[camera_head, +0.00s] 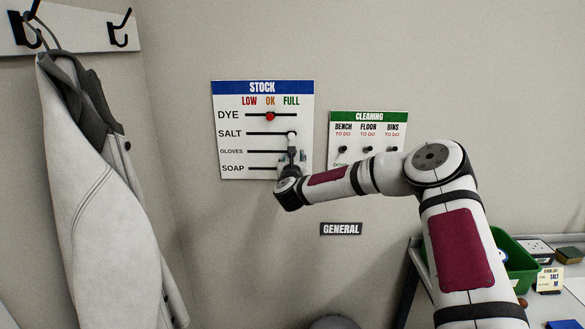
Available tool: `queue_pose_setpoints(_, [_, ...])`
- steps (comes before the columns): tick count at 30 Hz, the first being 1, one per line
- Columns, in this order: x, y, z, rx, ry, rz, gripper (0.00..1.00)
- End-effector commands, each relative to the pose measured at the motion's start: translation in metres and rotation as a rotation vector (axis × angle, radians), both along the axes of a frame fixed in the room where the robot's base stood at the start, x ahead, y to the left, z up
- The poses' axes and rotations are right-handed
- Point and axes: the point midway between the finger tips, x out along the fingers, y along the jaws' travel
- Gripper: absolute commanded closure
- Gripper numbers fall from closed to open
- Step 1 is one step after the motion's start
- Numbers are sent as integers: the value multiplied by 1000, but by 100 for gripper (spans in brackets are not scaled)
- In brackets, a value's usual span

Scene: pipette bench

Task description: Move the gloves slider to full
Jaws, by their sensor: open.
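The STOCK board (262,88) hangs on the wall with a blue header and columns LOW, OK and FULL. Its gloves row (232,152) has a dark horizontal track. My gripper (292,156) is open in front of the right part of that track, under the FULL column. The gloves knob cannot be made out, and my gripper hides that end of the row. Whether the fingers touch a knob cannot be told.
The red dye knob (270,116) sits under OK. The white salt knob (291,134) sits under FULL, just above my gripper. The soap knob is not visible. A CLEANING board (368,116) hangs to the right; a coat (95,190) hangs left.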

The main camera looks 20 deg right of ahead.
Motion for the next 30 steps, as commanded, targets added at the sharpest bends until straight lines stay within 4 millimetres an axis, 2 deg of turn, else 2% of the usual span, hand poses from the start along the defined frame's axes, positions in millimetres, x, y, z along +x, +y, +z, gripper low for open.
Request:
queue_pose_setpoints(6, [-39,12,0,-1,0,1,60])
queue_pose_setpoints(12, [-65,21,0,-2,0,0,60])
queue_pose_setpoints(18, [-75,23,0,-2,-2,-2,60])
queue_pose_setpoints(27, [-76,24,0,-3,-1,-1,60])
queue_pose_setpoints(30, [-75,33,4,-42,12,29,60])
